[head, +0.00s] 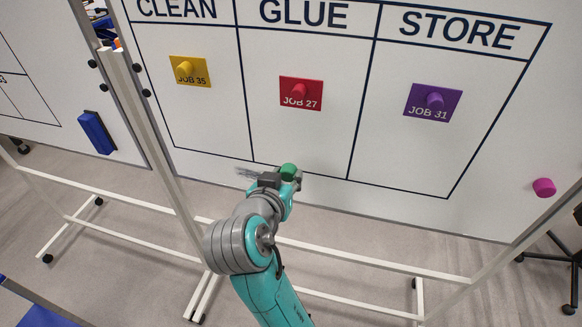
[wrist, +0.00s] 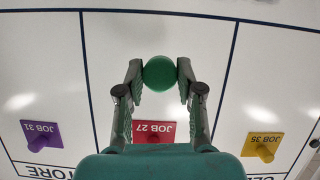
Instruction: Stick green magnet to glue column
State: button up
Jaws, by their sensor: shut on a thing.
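The green magnet (head: 288,171) is a round green knob held between the fingertips of my gripper (head: 290,177). In the wrist view, the magnet (wrist: 160,74) sits between the two fingers of my gripper (wrist: 160,68), which are shut on it. The glue column (head: 330,130) is the middle column of the whiteboard grid. In the head view the magnet appears near the column's lower border. I cannot tell whether it touches the board.
A red JOB 27 card (head: 315,94) is in the glue column. A yellow JOB 35 card (head: 203,72) is under CLEAN and a purple JOB 31 card (head: 417,101) under STORE. A magenta magnet (head: 544,187) sits lower right. The glue column is bare below the red card.

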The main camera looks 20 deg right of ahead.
aim_at(291, 164)
jog(key=shift+s+d+r, duration=0.1)
jog(key=shift+s+r, duration=0.1)
jog(key=shift+r, duration=0.05)
jog(key=shift+w+d, duration=0.8)
jog(key=shift+w, duration=0.3)
jog(key=shift+w+d, duration=0.75)
jog(key=shift+w, duration=0.35)
jog(key=o, duration=0.4)
jog(key=shift+c, duration=0.8)
